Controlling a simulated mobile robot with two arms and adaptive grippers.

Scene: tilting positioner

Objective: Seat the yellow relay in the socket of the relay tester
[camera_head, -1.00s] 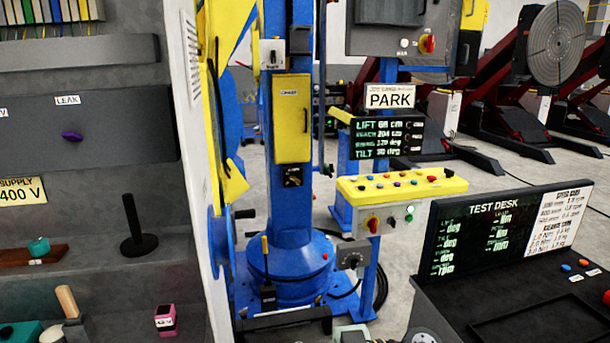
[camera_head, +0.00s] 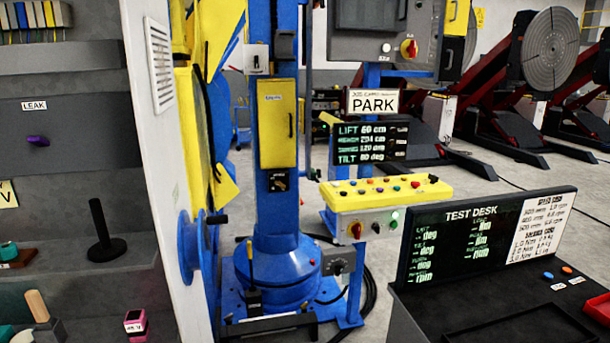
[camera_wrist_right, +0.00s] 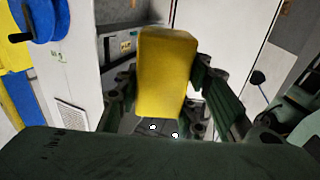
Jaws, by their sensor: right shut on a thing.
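The yellow relay (camera_wrist_right: 166,72) shows in the right wrist view as a rounded yellow block. My right gripper (camera_wrist_right: 165,95) is shut on it, with a dark finger on each side. Neither gripper shows in the head view.
A blue column stand (camera_head: 275,150) with a yellow control box (camera_head: 385,192) stands in the middle. The black test desk (camera_head: 485,240) is at right. A grey shelf wall (camera_head: 80,110) is at left, ending in a white panel (camera_head: 165,150). Grey floor lies between.

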